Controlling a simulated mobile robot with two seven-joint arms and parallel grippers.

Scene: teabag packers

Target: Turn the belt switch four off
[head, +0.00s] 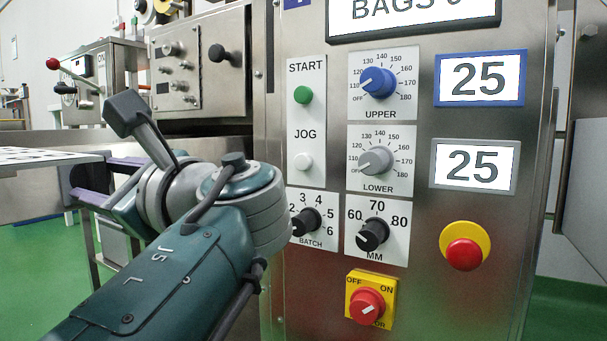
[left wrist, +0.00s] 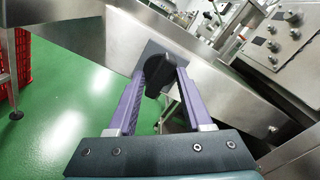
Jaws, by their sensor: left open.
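A black rotary knob (left wrist: 159,70) sits on a dark square plate on a steel side face in the left wrist view. No label on it can be read, so I cannot tell for sure that it is belt switch four. My left gripper (left wrist: 160,88) is open, with its purple fingers on either side of the knob; I cannot tell whether they touch it. In the head view my left gripper (head: 76,190) is at the left, partly behind my arm, and the knob is hidden there. My right gripper is in neither view.
A steel control cabinet (head: 400,290) with dials, displays and a red stop button (head: 464,254) stands close to my left arm. A conveyor edge (head: 50,157) is at the left. In the left wrist view a red crate (left wrist: 22,60) stands on open green floor.

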